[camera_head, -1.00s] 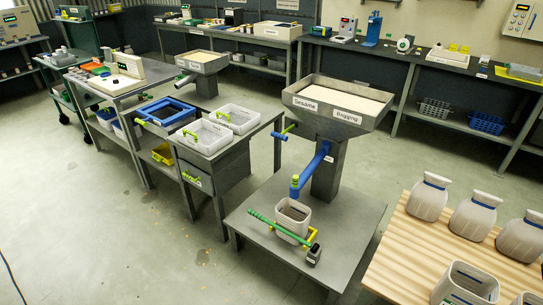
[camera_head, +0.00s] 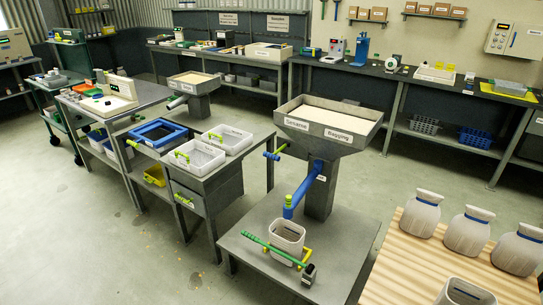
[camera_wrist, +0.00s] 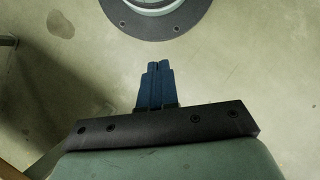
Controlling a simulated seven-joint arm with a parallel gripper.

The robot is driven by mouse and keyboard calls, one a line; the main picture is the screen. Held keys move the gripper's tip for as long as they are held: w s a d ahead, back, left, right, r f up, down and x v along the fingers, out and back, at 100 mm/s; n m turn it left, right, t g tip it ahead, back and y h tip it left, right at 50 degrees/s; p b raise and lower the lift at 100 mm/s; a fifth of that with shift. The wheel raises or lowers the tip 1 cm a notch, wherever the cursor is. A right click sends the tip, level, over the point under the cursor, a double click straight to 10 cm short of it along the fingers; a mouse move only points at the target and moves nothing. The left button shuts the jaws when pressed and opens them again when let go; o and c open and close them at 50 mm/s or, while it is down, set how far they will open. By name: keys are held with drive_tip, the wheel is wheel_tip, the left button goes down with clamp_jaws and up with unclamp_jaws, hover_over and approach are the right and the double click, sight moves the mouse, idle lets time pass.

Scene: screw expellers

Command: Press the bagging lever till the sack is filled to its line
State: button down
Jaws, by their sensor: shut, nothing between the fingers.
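The bagging station (camera_head: 333,128) is a grey hopper labelled Sesame and Bagging, standing on a grey table (camera_head: 340,243). A blue spout pipe (camera_head: 306,187) slopes down from it, with a small green handle (camera_head: 276,152) on a blue stub at its left. An open, light sack (camera_head: 287,235) stands under the spout. A long green lever (camera_head: 268,250) with a yellow bracket lies across the sack's front; its fill inside cannot be made out. My gripper (camera_wrist: 158,66) shows only in the wrist view, with its blue fingers together and empty, above bare floor.
Several filled sacks with blue ties (camera_head: 468,231) stand on a slatted wooden pallet (camera_head: 400,268) at the right, with an open sack (camera_head: 465,292) in front. A bench with white trays (camera_head: 228,137) stands left. Floor between is clear.

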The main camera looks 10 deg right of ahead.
drive_tip(key=w+r+t, duration=0.2)
drive_tip(key=w+r, duration=0.3)
drive_tip(key=w, duration=0.9)
drive_tip(key=w+r+t, duration=0.2)
drive_tip(key=w+r, duration=0.3)
drive_tip(key=w, duration=0.9)
drive_tip(key=w+r+t, duration=0.2)
drive_tip(key=w+r, duration=0.4)
drive_tip(key=w, duration=0.8)
drive_tip(key=w+d+r+n, duration=0.1)
drive_tip(key=w+r+n, duration=0.3)
drive_tip(key=w+r, duration=1.2)
drive_tip(key=w+d+r+n+h, duration=0.1)
drive_tip(key=w+r+n, duration=0.4)
drive_tip(key=w+r, duration=1.2)
drive_tip(key=shift+w+d+r+t+h, duration=0.15)
drive_tip(key=shift+w+d+t+h, duration=0.4)
drive_tip(key=shift+w, duration=2.3)
drive_tip(key=shift+d+y, duration=0.2)
drive_tip(key=shift+y, duration=0.05)
